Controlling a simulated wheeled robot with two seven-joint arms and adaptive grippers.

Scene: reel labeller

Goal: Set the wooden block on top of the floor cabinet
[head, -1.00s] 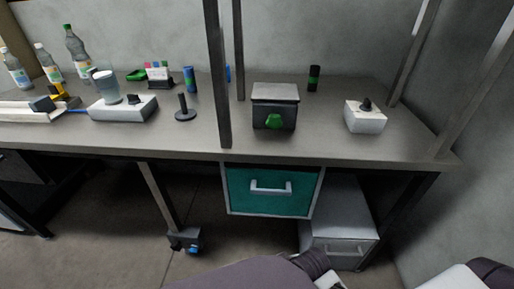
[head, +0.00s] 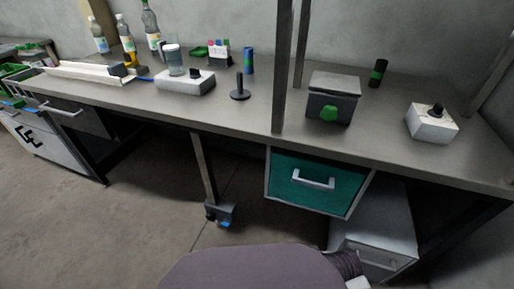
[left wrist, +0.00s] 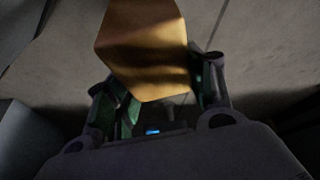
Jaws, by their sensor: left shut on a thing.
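In the left wrist view, the wooden block (left wrist: 145,45) is a tan, box-shaped piece between the fingers of my left gripper (left wrist: 160,95). The gripper is shut on it, and the block's far end sticks out beyond the fingers above the floor. In the head view, my left arm shows at the bottom middle, but its gripper and the block are out of sight. The floor cabinet (head: 385,222) is a pale grey box with a drawer handle, standing on the floor under the bench at the right. My right gripper is in neither view.
The workbench (head: 230,115) overhangs the cabinet. A teal drawer (head: 300,187) hangs under it, just left of the cabinet top. Open floor (head: 140,220) lies left.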

